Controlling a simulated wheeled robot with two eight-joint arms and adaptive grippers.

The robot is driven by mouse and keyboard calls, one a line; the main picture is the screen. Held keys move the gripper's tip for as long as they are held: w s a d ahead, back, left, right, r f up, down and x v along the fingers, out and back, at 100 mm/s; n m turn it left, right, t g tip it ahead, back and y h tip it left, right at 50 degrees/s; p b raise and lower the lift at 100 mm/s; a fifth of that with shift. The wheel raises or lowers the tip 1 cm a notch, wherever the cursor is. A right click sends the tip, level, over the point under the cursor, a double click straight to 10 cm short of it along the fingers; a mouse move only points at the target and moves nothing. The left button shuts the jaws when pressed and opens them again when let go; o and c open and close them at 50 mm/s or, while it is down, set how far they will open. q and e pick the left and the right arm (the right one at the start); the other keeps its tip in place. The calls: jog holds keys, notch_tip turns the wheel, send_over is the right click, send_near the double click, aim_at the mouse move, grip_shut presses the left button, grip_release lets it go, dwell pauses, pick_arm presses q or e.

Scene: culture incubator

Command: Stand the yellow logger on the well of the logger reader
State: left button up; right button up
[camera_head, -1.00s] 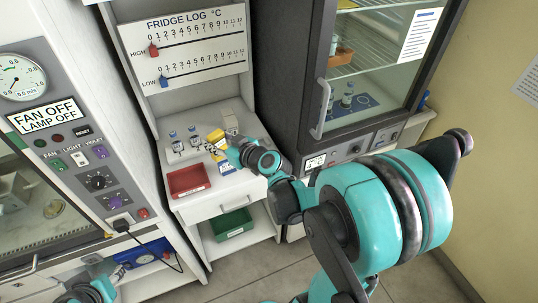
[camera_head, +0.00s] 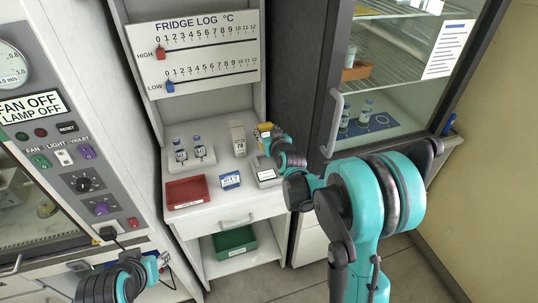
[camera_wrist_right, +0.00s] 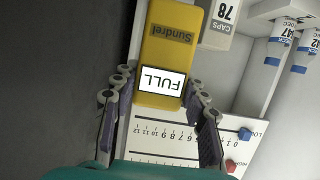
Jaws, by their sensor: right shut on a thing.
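The yellow logger (camera_head: 264,130) is held in my right gripper (camera_head: 272,140) above the right side of the white worktop. In the right wrist view the logger (camera_wrist_right: 168,50) shows a "Sundrel" label and a white display reading "FULL", both upside down. The fingers of my right gripper (camera_wrist_right: 160,108) stand on either side of its near end. A small grey device, seemingly the logger reader (camera_head: 267,174), sits on the worktop below the logger, partly beside my arm; its well cannot be made out. My left gripper (camera_head: 150,268) is at the lower left, its fingers unclear.
A white CAPS 78 box (camera_head: 238,138) stands left of the logger. Two vials sit in a white rack (camera_head: 200,161). A red tray (camera_head: 187,192) and a blue-and-white card (camera_head: 230,180) lie in front. The glass-door fridge (camera_head: 330,125) is close on the right.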

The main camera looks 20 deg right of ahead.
notch_tip(320, 180, down, 7)
jog(key=shift+f+b, duration=0.2)
jog(key=shift+b, duration=1.05)
jog(key=shift+r, duration=0.15)
jog(key=o, duration=0.8)
jog(key=shift+f, duration=0.25)
jog(key=shift+c, duration=0.2)
jog(key=o, duration=0.4)
jog(key=shift+r, duration=0.1)
jog(key=shift+r, duration=0.1)
